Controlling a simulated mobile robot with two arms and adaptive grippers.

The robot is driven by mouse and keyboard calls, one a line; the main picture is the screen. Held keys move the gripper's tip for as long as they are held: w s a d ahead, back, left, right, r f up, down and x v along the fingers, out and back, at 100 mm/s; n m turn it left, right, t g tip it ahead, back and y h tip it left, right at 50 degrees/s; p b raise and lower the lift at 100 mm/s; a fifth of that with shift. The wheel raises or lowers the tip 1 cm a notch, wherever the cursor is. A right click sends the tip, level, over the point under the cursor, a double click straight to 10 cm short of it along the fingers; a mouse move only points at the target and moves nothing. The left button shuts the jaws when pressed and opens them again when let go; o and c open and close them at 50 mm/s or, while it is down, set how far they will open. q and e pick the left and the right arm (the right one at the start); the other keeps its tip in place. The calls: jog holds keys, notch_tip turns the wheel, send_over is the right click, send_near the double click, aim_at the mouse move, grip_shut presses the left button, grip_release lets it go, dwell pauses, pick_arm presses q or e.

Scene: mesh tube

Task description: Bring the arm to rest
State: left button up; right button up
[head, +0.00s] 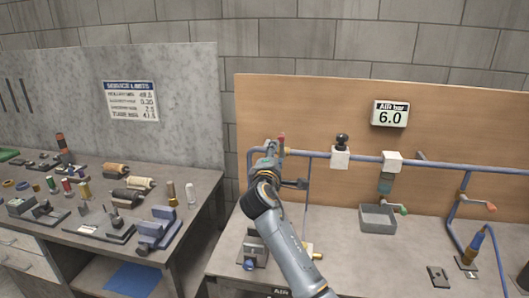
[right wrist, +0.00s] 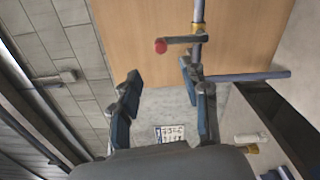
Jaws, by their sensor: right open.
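My right arm (head: 285,245) reaches up from the bottom middle of the head view to the left part of the wooden air panel (head: 300,105). Its gripper (head: 272,152) is beside the pipe corner there, partly hidden by my own wrist. In the right wrist view the gripper (right wrist: 158,80) is open, with nothing between its fingers. A red-ended lever (right wrist: 180,41) on a pipe (right wrist: 198,30) lies just beyond the fingertips. Whether a finger touches the pipe I cannot tell. The lever's red end (head: 282,138) also shows in the head view. My left gripper is not in view.
A blue pipe (head: 310,154) runs across the panel, with a gauge reading 6.0 (head: 390,113) above it. A grey bin (head: 378,218) sits below. The left bench (head: 75,235) holds many small parts. A gap separates the benches. Bare bench top lies right of my arm.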

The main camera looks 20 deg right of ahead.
jog(key=s+a+f+m+g+y, duration=0.1)
jog(key=s+f+m+g+y, duration=0.15)
jog(key=s+f, duration=0.85)
jog(key=s+a+f+m+g+y, duration=0.1)
jog(key=s+f+m+g+y, duration=0.2)
jog(key=s+f, duration=0.8)
jog(key=s+a+f+m+g+y, duration=0.1)
jog(key=s+a+f+m+g, duration=0.15)
jog(key=s, duration=0.65)
jog(key=s+a+f+m+g+y, duration=0.2)
jog(key=s+f, duration=0.2)
jog(key=s, duration=0.4)
jog(key=s+a+f+m+g+y, duration=0.15)
jog(key=s+f, duration=0.25)
jog(key=s, duration=0.5)
notch_tip(320, 180, down, 28)
jog(key=s+g+b, duration=0.1)
jog(key=g+b, duration=0.1)
jog(key=s+d+f+b, duration=0.2)
jog(key=s+f, duration=1.5)
jog(key=f, duration=0.1)
jog(key=shift+d+g, duration=0.2)
jog(key=shift+g, duration=0.15)
